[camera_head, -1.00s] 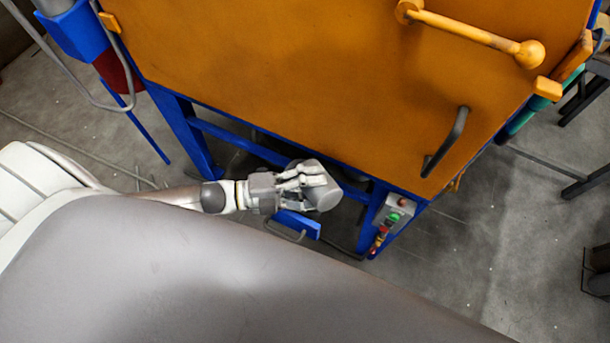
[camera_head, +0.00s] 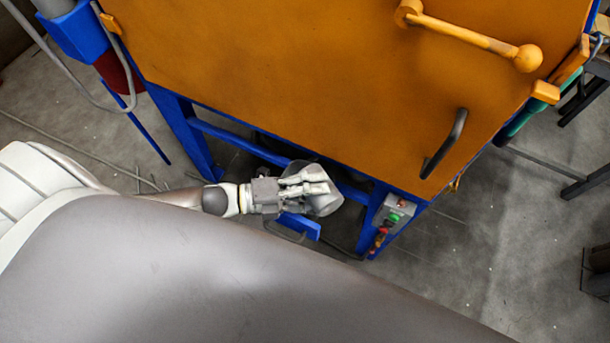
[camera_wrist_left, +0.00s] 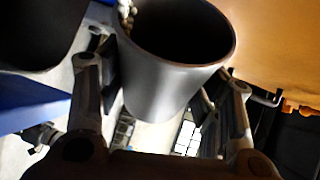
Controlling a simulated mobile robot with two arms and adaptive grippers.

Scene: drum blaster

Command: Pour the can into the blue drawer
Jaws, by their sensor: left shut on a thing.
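My left gripper (camera_head: 318,187) is shut on the grey metal can (camera_head: 327,205), low in front of the orange machine. In the left wrist view the can (camera_wrist_left: 170,80) sits between the fingers, with its round mouth and dark inside showing. It looks tilted. A few pale lumps (camera_wrist_left: 127,14) show at the left of its rim. The blue drawer (camera_head: 300,224), with a grey handle, is just below the gripper and can, which partly hide it. Whether the can's mouth is over the drawer's opening I cannot tell. My right gripper is not in view.
The orange machine panel (camera_head: 300,80) on a blue frame (camera_head: 186,128) rises close behind the can. It has a dark handle (camera_head: 444,143) and a yellow lever (camera_head: 470,35). A control box with buttons (camera_head: 392,214) is just right of the can. The floor at right is mostly clear.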

